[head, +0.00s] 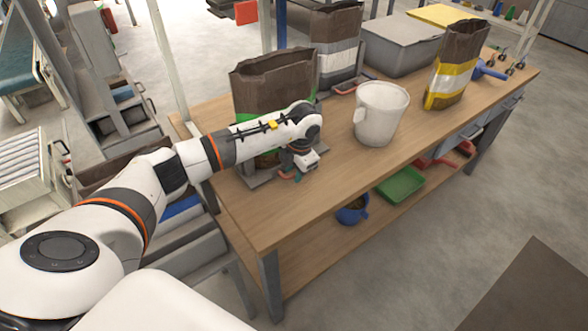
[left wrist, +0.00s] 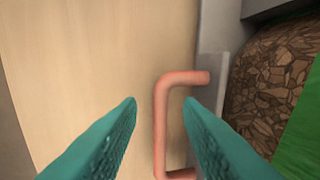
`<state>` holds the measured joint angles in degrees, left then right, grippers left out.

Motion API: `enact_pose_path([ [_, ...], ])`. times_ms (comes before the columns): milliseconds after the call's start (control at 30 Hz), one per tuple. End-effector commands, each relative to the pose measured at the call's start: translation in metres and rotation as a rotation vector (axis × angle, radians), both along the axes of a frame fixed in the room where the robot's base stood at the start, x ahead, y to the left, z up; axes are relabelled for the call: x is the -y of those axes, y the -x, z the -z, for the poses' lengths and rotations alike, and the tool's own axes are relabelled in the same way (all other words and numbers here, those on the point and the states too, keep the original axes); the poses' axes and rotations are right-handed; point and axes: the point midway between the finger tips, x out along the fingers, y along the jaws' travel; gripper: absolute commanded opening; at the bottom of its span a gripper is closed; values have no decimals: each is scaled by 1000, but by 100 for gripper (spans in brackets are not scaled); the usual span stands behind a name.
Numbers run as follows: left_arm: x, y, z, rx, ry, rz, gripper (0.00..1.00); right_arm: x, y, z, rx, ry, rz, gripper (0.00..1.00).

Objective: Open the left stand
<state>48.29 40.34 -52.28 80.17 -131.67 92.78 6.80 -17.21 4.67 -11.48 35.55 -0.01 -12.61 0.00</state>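The left stand (head: 256,181) is a grey base on the bench, holding an open brown bag with a green band (head: 268,92). In the left wrist view, the stand's grey edge (left wrist: 212,50) runs beside the bag (left wrist: 268,75), whose side window shows brown pellets. A salmon-red U-shaped handle (left wrist: 161,118) sticks out from that edge. My left gripper (head: 296,174) is low over the bench at the stand's front. Contact cannot be told. My right gripper is not in view.
A white bucket (head: 380,115) stands right of my left gripper on the wooden bench (head: 335,188). Behind are a grey-banded bag (head: 340,62) on another stand and a grey bin (head: 400,48). A yellow-banded bag (head: 452,80) stands farther right. The bench front is clear.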

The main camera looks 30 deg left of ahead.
Motion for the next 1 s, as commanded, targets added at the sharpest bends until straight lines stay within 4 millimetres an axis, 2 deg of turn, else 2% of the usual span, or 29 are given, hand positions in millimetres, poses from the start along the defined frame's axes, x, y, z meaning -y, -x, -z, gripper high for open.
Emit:
enact_pose_path([
  [267,0,0,-5,1,-1,0,32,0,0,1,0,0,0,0],
  [367,2,0,-17,4,-1,0,32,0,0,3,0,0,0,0],
  [600,11,3,-67,5,0,1,32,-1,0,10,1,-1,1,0],
  [800,17,6,-102,4,0,1,32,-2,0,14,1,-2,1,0],
  [1000,20,8,-117,0,-1,0,32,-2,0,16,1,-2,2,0],
])
